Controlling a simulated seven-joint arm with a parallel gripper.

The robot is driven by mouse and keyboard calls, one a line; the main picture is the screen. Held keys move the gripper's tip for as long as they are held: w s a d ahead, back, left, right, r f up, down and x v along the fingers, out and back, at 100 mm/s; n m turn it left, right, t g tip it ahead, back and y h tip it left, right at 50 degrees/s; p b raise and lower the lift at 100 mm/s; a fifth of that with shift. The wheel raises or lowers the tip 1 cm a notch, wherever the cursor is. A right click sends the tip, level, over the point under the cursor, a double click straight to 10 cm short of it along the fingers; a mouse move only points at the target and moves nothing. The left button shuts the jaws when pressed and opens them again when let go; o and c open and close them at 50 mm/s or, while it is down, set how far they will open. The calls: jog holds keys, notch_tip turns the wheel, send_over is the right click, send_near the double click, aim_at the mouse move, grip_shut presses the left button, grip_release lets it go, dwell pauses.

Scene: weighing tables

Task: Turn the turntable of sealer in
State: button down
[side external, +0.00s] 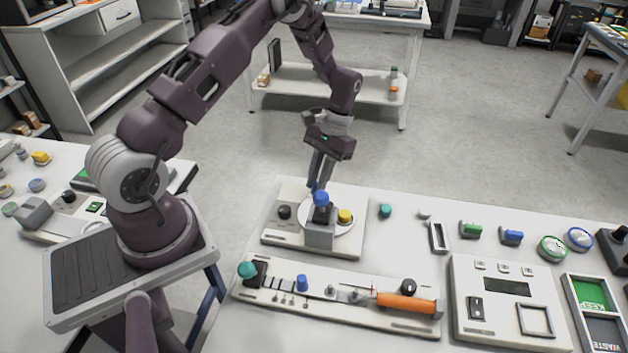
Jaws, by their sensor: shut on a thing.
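The sealer (270,236) is a pale flat unit on the near table. Its turntable (347,228) is a white disc, partly hidden by a grey block (319,238) with a dark upper part and a blue top (321,198). A yellow round piece (345,215) sits at the disc's right side. My gripper (314,186) points down at the far side of the turntable, just behind and left of the blue top. Its fingers are close together, shut on a small piece there. The fingertips are small and partly covered, so I cannot tell exactly what that piece is.
A black knob (284,212) stands on the sealer's left part. In front lies a long panel with an orange cylinder (406,302) and several small parts. A teal cap (385,211) is to the right. A scale-like unit (505,300) and a green tray (590,293) are further right.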

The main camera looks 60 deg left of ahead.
aim_at(346, 202)
jog(key=shift+w+d+m+y, duration=0.3)
jog(key=shift+w+m, duration=0.25)
jog(key=shift+m, duration=0.3)
jog(key=shift+w+d+m+y, duration=0.15)
jog(key=shift+w+m+y, duration=0.35)
jog(key=shift+m, duration=0.35)
jog(key=shift+w+d+m+y, duration=0.35)
jog(key=shift+w+d+m, duration=0.15)
jog(key=shift+m, duration=0.55)
jog(key=shift+w+d+m+y, duration=0.35)
jog(key=shift+w+d+m, duration=0.15)
jog(key=shift+m, duration=0.55)
jog(key=shift+w+d+m+t+y, duration=0.25)
jog(key=shift+d+m, duration=0.15)
jog(key=shift+m, duration=0.35)
jog(key=shift+w+d+m+t+y, duration=0.1)
jog(key=shift+d+m+t+y, duration=0.1)
jog(key=shift+d+m, duration=0.4)
jog(key=shift+w+d+m+t+y, duration=0.2)
jog(key=shift+d+m+t+y, duration=0.05)
jog(key=shift+m, duration=0.6)
jog(key=shift+w+d+m+t+y, duration=0.15)
jog(key=shift+d+m+t, duration=0.1)
jog(key=shift+d+m, duration=0.45)
jog(key=shift+s+d+m+t+y, duration=0.15)
jog(key=shift+d+m+t, duration=0.15)
jog(key=shift+m, duration=0.6)
jog(key=shift+w+d, duration=0.1)
jog(key=shift+d, duration=0.1)
